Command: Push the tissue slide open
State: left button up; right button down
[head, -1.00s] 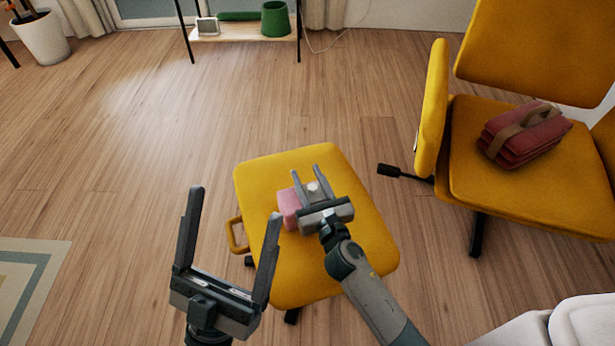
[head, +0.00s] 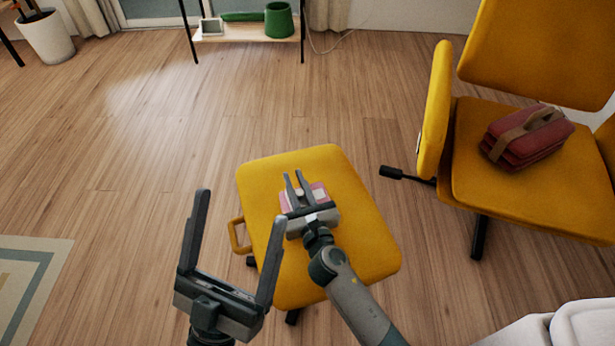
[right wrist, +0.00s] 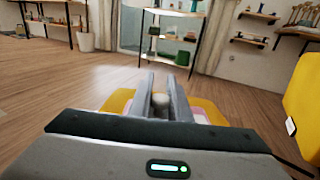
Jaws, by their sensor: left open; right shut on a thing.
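A pink tissue box (head: 320,187) sits on the yellow ottoman (head: 358,225), partly hidden by my right gripper (head: 294,174). A pale patch shows on its top, right of the fingers. A small pale knob (head: 299,192) stands between the right fingers. In the right wrist view the knob (right wrist: 161,103) sits between the two fingers of my right gripper (right wrist: 162,75), which is shut on it. Pink box edges show at both sides there. My left gripper (head: 240,208) is open and empty, in front of the ottoman's left side.
A strap handle (head: 238,236) sticks out from the ottoman's left side. A shelf (head: 247,35) stands far back. Floor between is clear.

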jog(key=shift+s+a, duration=0.3)
jog(key=shift+a, duration=0.4)
jog(key=c, duration=1.6)
grip_release()
